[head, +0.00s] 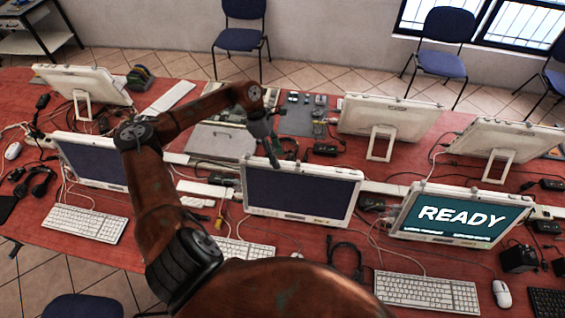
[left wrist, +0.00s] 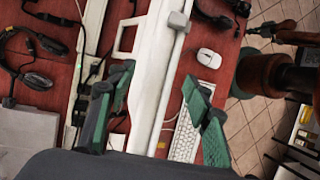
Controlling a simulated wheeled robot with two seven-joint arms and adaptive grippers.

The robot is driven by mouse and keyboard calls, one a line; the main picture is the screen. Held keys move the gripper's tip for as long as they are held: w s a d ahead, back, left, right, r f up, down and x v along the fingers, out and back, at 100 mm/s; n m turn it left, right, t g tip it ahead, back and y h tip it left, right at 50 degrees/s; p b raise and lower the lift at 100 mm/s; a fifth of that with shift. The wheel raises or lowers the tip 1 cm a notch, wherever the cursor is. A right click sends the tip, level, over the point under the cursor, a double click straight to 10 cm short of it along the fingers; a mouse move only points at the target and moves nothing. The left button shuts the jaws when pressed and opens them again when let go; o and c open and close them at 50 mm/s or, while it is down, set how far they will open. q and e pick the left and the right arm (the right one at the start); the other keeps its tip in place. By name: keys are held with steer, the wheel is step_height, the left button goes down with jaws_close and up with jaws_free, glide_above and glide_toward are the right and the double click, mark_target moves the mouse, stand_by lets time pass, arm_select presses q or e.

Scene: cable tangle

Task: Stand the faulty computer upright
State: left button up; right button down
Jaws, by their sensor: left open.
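The middle computer (head: 300,193) is a cream all-in-one with a dark screen. It stands upright on the red table, its screen facing me. My left gripper (head: 275,158) comes down from above at its top edge, left of centre. In the left wrist view, the open green fingers of my left gripper (left wrist: 158,82) lie on either side of a cream computer (left wrist: 150,85) seen nearly edge-on, with a loop-shaped stand on its left. I cannot tell whether a finger touches it. No label marks a computer as faulty. My right gripper is not in view.
A computer showing READY (head: 450,215) stands to the right, and a dark-screened one (head: 92,160) to the left. More computers stand along the far side. A flat grey-beige case (head: 222,140) lies behind. Cables, keyboards (head: 425,291) and small black boxes crowd the table.

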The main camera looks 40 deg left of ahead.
mark_target(280, 162)
arm_select(q)
steer(key=shift+p+x, duration=0.4)
steer(key=shift+x, duration=1.65)
steer(key=shift+c, duration=0.2)
jaws_close()
steer(key=shift+d, duration=0.1)
